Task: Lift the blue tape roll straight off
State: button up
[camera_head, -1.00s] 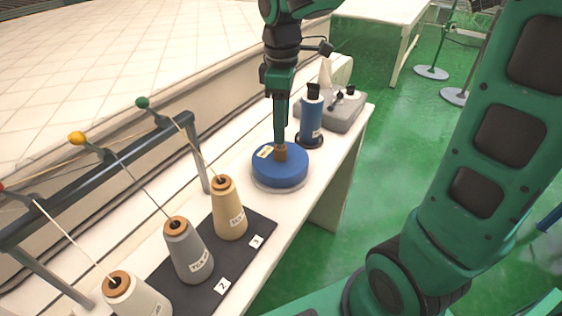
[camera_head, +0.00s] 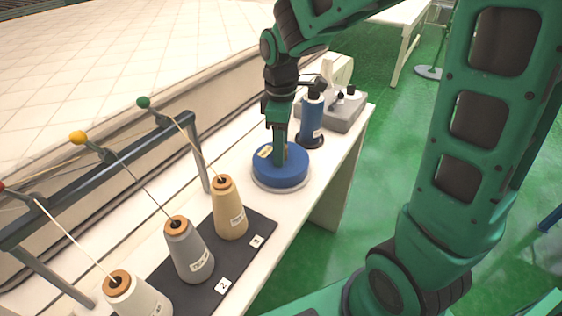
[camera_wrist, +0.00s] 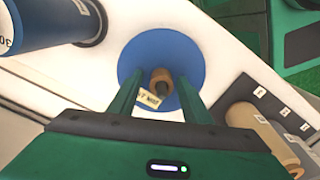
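The blue tape roll (camera_head: 290,175) lies flat on a pale round base on the white bench, with a yellow label on top. It also shows in the wrist view (camera_wrist: 185,45), with a brown core (camera_wrist: 160,80) standing at its middle. My gripper (camera_head: 280,163) points straight down over the roll's middle. In the wrist view my gripper (camera_wrist: 160,78) has one finger on each side of the brown core, with a gap on both sides. The fingers look open. Whether the tips touch the roll's top is hard to tell.
A tall blue spool (camera_head: 312,120) stands close behind the roll, beside a grey device (camera_head: 345,110). In front, several thread cones, including a tan one (camera_head: 229,210), stand on a dark numbered mat (camera_head: 262,226) under a thread rack (camera_head: 100,175). The bench's right edge is near.

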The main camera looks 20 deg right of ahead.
grip_shut()
jog(key=shift+r, duration=0.1)
notch_tip(320, 180, up, 18)
dwell(0.7)
